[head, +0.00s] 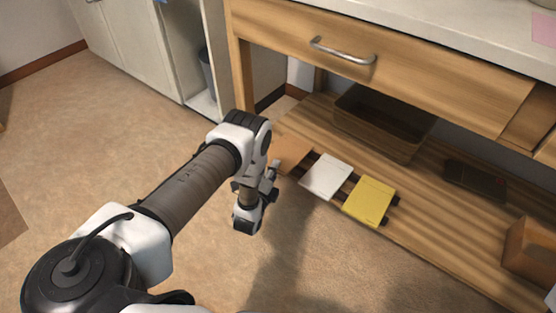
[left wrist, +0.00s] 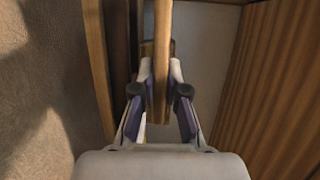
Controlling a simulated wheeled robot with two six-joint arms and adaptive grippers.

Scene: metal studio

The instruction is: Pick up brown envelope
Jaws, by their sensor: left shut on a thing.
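The brown envelope (head: 291,151) is at the left end of a short row on the lower shelf, partly hidden behind my left arm. In the left wrist view, the brown envelope (left wrist: 162,75) shows as a narrow upright strip between the fingers. My left gripper (head: 272,172) is at its near edge. The left wrist view shows the gripper (left wrist: 160,88) with a finger on each side, shut on the envelope. My right gripper is not in view.
A white envelope (head: 327,176) and a yellow envelope (head: 369,201) stand to the right in a dark rack. The lower shelf (head: 435,220) also bears a dark basket (head: 385,125), a dark flat object (head: 474,180) and a wooden box (head: 531,250). A drawer (head: 380,70) overhangs it. Open floor lies left.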

